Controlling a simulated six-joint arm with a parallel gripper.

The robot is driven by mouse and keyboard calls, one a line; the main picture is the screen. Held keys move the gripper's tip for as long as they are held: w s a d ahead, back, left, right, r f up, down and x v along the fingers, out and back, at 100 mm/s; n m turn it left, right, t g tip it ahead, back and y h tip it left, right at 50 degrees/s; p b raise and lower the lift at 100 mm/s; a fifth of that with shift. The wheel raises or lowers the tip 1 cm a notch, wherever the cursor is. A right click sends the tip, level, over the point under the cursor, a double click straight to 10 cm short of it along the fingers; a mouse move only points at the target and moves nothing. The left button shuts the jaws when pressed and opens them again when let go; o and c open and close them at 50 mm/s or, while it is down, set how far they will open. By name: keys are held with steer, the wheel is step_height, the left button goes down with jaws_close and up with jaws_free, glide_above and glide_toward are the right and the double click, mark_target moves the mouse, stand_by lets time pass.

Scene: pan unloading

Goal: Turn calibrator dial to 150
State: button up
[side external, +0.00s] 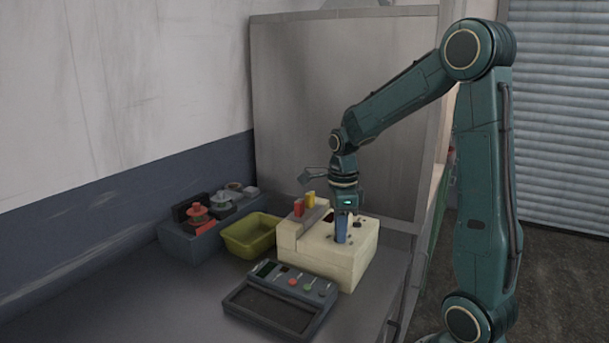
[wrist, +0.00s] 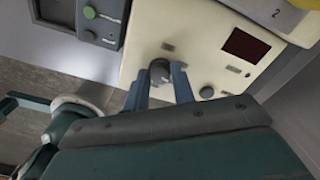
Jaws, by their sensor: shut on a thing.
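The calibrator is a cream box (side external: 345,271) on the grey bench, with its front panel also in the wrist view (wrist: 140,60). That panel carries a dark red display (wrist: 245,46) on which I can read no digits. A grey dial (wrist: 159,72) sits on the panel between the two blue fingers of my gripper (wrist: 160,85). My gripper also shows in the side external view (side external: 341,238), pointing down onto the box top. It is shut on the dial. The dial's scale and pointer are too small to read.
A dark grey device (side external: 282,298) with coloured buttons stands in front of the box. A yellow-green bin (side external: 250,236) and a blue-grey unit with red parts (side external: 195,235) stand to the left. A second, smaller knob (wrist: 206,92) is close to the right finger. The front left bench is clear.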

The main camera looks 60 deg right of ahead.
steer(key=shift+m, duration=1.7)
steer(key=o, duration=1)
steer(key=shift+r, duration=0.1)
step_height(320, 180, up, 14)
